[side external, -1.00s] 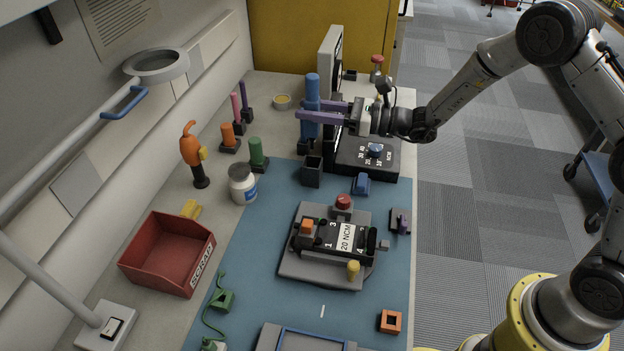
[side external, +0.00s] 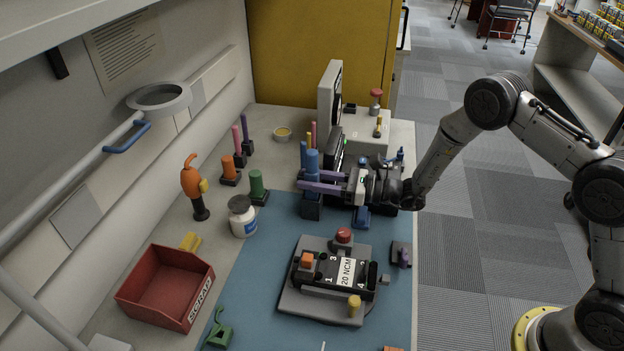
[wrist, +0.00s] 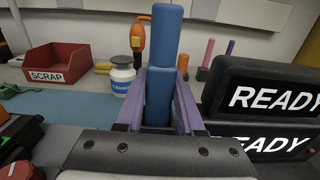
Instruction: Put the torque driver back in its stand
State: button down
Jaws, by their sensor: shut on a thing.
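The torque driver (side external: 311,160) is a thick blue upright tool. My gripper (side external: 308,181) has long purple fingers shut around its body. The dark square stand (side external: 311,209) is directly under the driver on the bench. The driver's lower end meets the stand's top in the side view, and I cannot tell how deep it sits. In the wrist view the driver (wrist: 166,40) stands upright between the purple fingers (wrist: 160,88), and its lower end is hidden by my gripper body.
Black boxes marked READY (wrist: 270,98) stand close at the right in the wrist view. A white jar (side external: 242,217), a green-handled tool (side external: 257,185) and a red scrap bin (side external: 165,285) are to the left. A fixture marked 20 NCM (side external: 335,275) is in front.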

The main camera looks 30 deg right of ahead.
jog(key=shift+f, duration=0.1)
jog(key=c, duration=0.5)
grip_release()
jog(key=v, duration=1.4)
jog(key=shift+w, duration=0.1)
jog(key=s+a+r+n+g, duration=0.4)
jog(key=s+r+n+g, duration=0.2)
jog(key=s+n, duration=0.2)
jog(key=s+a+r+n+g, duration=0.5)
jog(key=s+r+n+g, duration=0.1)
jog(key=s+n, duration=0.15)
jog(key=s+d+n+h, duration=0.5)
jog(key=s+n+h, duration=0.2)
jog(key=s, duration=0.3)
jog(key=s+d+r+n+t+h, duration=0.1)
jog(key=d+h, duration=0.1)
jog(key=d, duration=0.1)
jog(key=s+d+r+n+t+h, duration=0.1)
jog(key=d+r+n+t+h, duration=0.1)
jog(key=d, duration=0.1)
jog(key=s+d+r+n+t+h, duration=0.1)
jog(key=d, duration=0.2)
jog(key=shift+d+r+n+t+h, duration=0.15)
jog(key=shift+d+n+t+h, duration=0.1)
jog(key=shift+d+t+h, duration=0.15)
